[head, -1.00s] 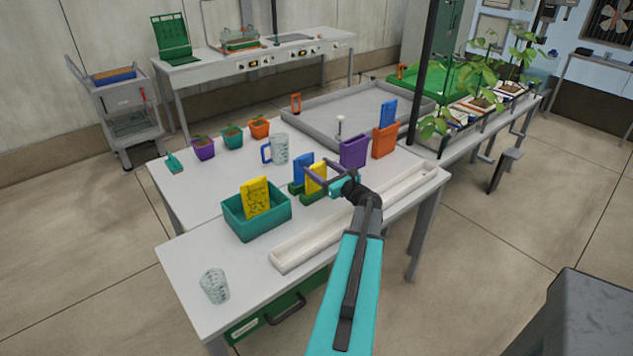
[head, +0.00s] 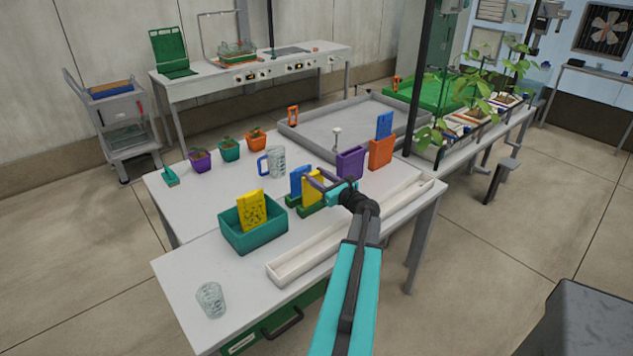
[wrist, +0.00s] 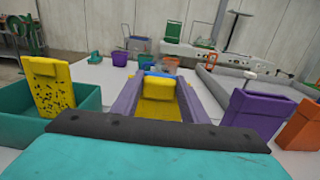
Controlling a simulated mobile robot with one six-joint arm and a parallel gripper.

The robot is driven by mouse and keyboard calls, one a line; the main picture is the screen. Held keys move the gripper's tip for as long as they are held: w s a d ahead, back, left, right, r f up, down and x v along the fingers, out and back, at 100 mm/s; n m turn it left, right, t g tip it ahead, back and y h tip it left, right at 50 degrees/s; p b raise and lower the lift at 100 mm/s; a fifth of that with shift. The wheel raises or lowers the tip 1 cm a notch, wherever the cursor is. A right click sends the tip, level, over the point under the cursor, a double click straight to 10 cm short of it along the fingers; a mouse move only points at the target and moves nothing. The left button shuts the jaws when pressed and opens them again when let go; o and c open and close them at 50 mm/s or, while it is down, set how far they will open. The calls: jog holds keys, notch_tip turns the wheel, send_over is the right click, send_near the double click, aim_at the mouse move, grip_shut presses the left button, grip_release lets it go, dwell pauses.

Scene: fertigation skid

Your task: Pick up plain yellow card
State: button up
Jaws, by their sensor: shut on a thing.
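The plain yellow card (head: 312,188) stands upright at a green holder (head: 305,206) on the white table. It also shows in the wrist view (wrist: 160,106), between the purple fingers of my gripper. My gripper (head: 318,180) is shut on the card from the side facing me. A blue card (head: 299,181) stands just left of the yellow one. A speckled yellow card (head: 251,210) stands in a teal bin (head: 253,238) further left. Whether the plain card's lower edge still touches the holder is hard to tell.
A purple holder (head: 350,163) and an orange holder (head: 381,154) with a blue card stand to the right. A white trough (head: 300,268) lies along the front. A blue-handled mug (head: 276,161) is behind. A clear glass (head: 211,299) stands at the front left corner.

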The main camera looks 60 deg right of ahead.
notch_tip(320, 180, up, 8)
jog(key=b, duration=0.1)
dwell(0.4)
jog(key=shift+r, duration=0.25)
dwell(0.5)
